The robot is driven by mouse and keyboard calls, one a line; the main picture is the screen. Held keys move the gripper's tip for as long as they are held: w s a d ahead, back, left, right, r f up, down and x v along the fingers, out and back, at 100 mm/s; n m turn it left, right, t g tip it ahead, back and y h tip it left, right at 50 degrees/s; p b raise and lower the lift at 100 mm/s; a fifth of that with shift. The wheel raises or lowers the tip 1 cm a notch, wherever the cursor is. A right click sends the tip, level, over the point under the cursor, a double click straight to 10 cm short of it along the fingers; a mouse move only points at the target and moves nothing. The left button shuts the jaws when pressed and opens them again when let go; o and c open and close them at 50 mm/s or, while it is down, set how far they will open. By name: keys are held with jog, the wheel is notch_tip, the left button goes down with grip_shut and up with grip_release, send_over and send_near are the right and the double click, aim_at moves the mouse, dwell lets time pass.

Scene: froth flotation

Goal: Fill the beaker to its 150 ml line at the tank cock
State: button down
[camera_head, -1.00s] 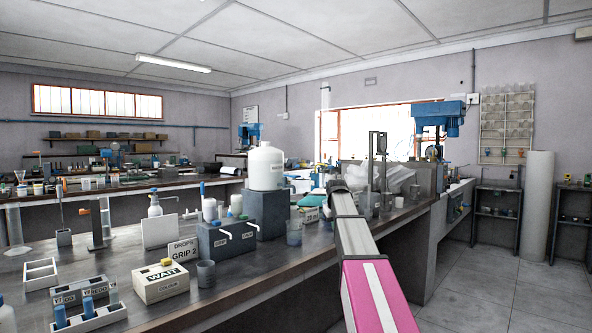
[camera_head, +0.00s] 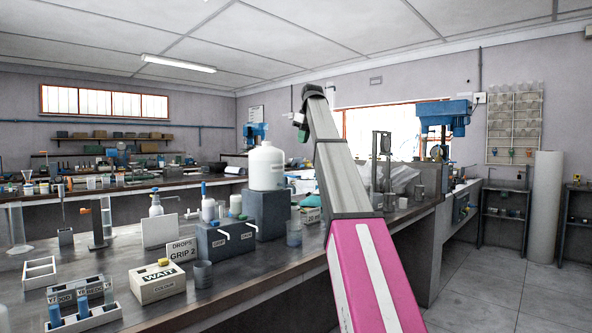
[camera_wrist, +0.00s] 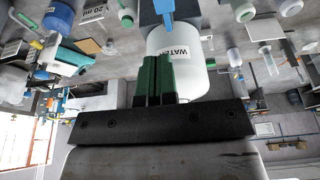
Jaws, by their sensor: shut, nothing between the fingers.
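The white tank (camera_head: 266,168) stands on a dark block (camera_head: 266,212) on the bench. In the wrist view the tank (camera_wrist: 200,72), labelled WATER, lies just beyond my fingers. My gripper (camera_head: 302,134) is raised, right of the tank's top. Its green fingers (camera_wrist: 155,78) are shut and empty in the wrist view.
A dark box with white taps (camera_head: 227,238) stands left of the block. A grey cup (camera_head: 203,274), a WAIT box (camera_head: 158,284) and a DROPS GRIP 2 sign (camera_head: 181,250) are in front. Metal stands and cups (camera_head: 388,202) stand behind my arm.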

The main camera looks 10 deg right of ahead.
aim_at(291, 176)
jog(key=shift+s+a+r, duration=0.15)
jog(key=shift+a+r, duration=0.1)
jog(key=shift+r, duration=0.4)
jog(key=x, duration=0.9)
jog(key=s+x, duration=0.1)
jog(key=x, duration=0.3)
jog(key=shift+w+d+f, duration=0.1)
jog(key=shift+d+f, duration=0.2)
jog(key=shift+f, duration=0.3)
